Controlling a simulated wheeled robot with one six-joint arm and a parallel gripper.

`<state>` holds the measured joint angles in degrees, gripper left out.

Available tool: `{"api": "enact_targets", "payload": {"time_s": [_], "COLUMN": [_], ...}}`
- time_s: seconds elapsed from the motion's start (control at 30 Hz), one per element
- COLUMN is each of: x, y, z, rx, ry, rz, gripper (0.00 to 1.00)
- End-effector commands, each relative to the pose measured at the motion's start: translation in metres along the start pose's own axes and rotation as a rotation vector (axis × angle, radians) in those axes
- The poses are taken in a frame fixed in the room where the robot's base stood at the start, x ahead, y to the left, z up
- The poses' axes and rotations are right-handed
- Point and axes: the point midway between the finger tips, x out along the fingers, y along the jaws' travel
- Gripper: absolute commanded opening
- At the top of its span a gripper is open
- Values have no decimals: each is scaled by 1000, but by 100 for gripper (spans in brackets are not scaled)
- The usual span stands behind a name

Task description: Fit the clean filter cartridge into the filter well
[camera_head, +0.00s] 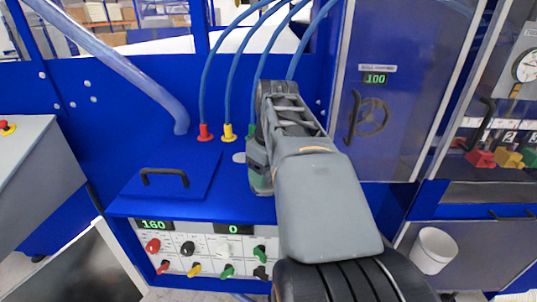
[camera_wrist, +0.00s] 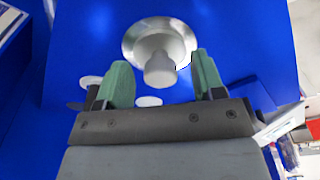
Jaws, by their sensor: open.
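In the wrist view, a pale grey cylinder, apparently the filter cartridge (camera_wrist: 160,70), stands inside a shiny round metal ring, apparently the filter well (camera_wrist: 132,42), in the blue surface. How deep it sits I cannot tell. My gripper (camera_wrist: 157,85) is open, with one green finger on each side of the cylinder's near end and a visible gap to each. In the head view my gripper (camera_head: 259,172) points down over the blue worktop, and my arm hides the cartridge and the well.
A closed lid with a black handle (camera_head: 165,179) lies left of my gripper. Blue hoses run up from red (camera_head: 205,132) and yellow (camera_head: 229,132) connectors close by. A control panel (camera_head: 200,248) with knobs is below the worktop's front edge. A white bin (camera_head: 433,250) stands at right.

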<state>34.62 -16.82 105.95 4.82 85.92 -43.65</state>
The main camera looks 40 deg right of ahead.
Motion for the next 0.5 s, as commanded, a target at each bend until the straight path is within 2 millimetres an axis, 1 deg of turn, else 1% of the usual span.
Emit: {"api": "enact_targets", "payload": {"time_s": [0.17,0.3,0.5], "x": [-30,-60,-98], "y": [0,0,1], "z": [-1,-1,0], "rx": [0,0,1], "ry": [3,2,2], "rz": [3,2,2], "gripper": [62,62,62]}}
